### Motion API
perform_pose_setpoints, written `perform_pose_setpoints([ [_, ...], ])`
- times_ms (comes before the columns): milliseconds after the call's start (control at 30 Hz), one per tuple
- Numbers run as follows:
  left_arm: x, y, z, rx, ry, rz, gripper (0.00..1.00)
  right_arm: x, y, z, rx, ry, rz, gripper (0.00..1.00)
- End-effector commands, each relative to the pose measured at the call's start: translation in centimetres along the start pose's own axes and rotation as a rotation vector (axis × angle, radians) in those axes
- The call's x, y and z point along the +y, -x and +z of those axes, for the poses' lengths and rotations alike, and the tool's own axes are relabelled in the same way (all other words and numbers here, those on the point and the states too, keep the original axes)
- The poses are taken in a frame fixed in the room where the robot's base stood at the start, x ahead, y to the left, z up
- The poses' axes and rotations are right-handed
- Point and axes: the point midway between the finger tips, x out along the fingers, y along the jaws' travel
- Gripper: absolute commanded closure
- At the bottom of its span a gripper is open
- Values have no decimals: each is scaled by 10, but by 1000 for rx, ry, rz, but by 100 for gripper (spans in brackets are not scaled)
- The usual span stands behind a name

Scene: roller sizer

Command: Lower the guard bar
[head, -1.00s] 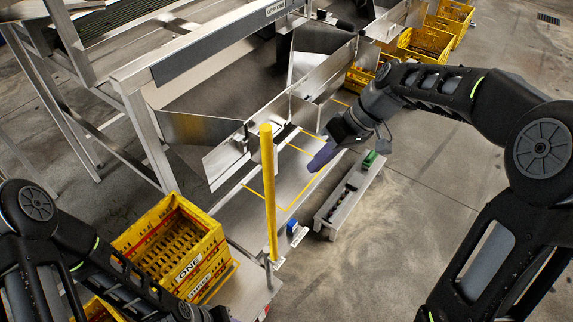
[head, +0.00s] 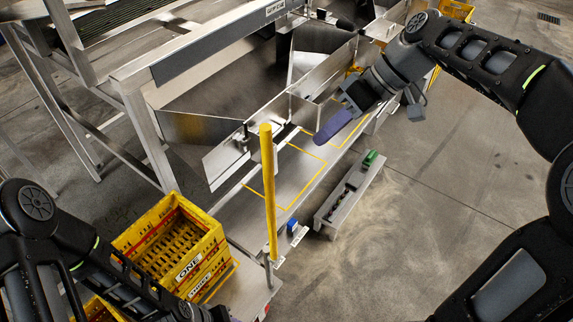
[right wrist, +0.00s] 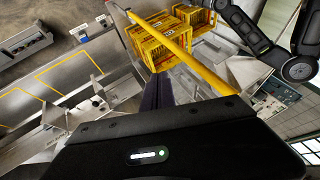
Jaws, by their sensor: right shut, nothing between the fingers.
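The guard bar (head: 268,192) is a yellow bar standing upright at the near end of the metal bench in the head view. In the right wrist view the yellow bar (right wrist: 190,58) runs diagonally beyond my fingers. My right gripper (head: 322,137) has purple fingers pressed together with nothing in them. It is above the bench, right of the bar's upper part and apart from it. Its fingers (right wrist: 157,92) also show in the right wrist view. My left arm lies at the lower left, its gripper beyond the picture's lower edge.
A yellow crate stack (head: 176,245) stands left of the bar. Metal chutes (head: 225,158) rise behind it. Floor at right is open.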

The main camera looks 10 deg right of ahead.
Motion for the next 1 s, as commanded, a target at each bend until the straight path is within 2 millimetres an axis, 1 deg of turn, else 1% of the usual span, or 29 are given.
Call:
perform_pose_setpoints([
  [400,2,6,0,0,0,0,67,-2,-81,1,-4,0,-5,100],
  [500,4,11,0,-1,0,0,67,-17,-86,-1,-1,2,-2,100],
  [667,5,14,0,-1,0,0,67,-32,-95,0,-2,2,-2,100],
  [800,6,14,0,-1,0,0,67,-36,-98,0,-1,0,0,100],
  [1000,5,14,0,-1,0,0,67,-36,-99,0,-1,0,0,100],
])
